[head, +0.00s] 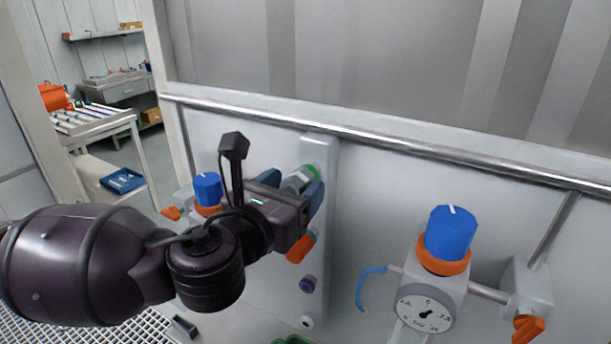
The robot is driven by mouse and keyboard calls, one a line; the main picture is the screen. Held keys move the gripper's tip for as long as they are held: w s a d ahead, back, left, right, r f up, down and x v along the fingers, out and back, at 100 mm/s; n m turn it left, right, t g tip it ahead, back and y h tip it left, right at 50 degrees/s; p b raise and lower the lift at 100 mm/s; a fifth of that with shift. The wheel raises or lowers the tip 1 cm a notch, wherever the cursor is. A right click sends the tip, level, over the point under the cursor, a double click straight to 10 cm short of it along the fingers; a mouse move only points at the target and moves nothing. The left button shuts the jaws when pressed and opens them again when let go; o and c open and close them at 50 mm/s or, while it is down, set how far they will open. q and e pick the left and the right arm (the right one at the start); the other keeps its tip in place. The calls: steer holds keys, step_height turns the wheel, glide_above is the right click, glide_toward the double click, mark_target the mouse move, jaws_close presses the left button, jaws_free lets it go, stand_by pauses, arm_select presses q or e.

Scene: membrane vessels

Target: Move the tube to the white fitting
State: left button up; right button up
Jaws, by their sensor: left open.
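A column of coloured fittings runs down a white upright panel (321,215) in the middle. The white fitting (307,321) is lowest, below a purple fitting (307,285), and nothing is in it. A grey-white tube end (298,180) sits at the green fitting (313,169) at the top. My left gripper (296,188) is open, its blue fingers on either side of this tube end; I cannot tell whether they touch it. The rest of the tube is hidden behind the gripper. My right gripper is not in view.
A regulator with a blue knob (450,233) and gauge (425,308) stands at right, a short blue hose (370,286) beside it. Another blue knob (207,188) is behind my left arm. An orange part (301,248) sits below the gripper. A steel rail (400,143) crosses the wall.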

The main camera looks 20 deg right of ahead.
arm_select(q)
steer(key=shift+w+d, duration=0.45)
stand_by(1.2)
jaws_close()
steer(key=shift+s, duration=0.1)
steer(key=shift+p+v, duration=0.35)
steer(key=shift+v, duration=2.55)
steer(key=shift+a, duration=0.1)
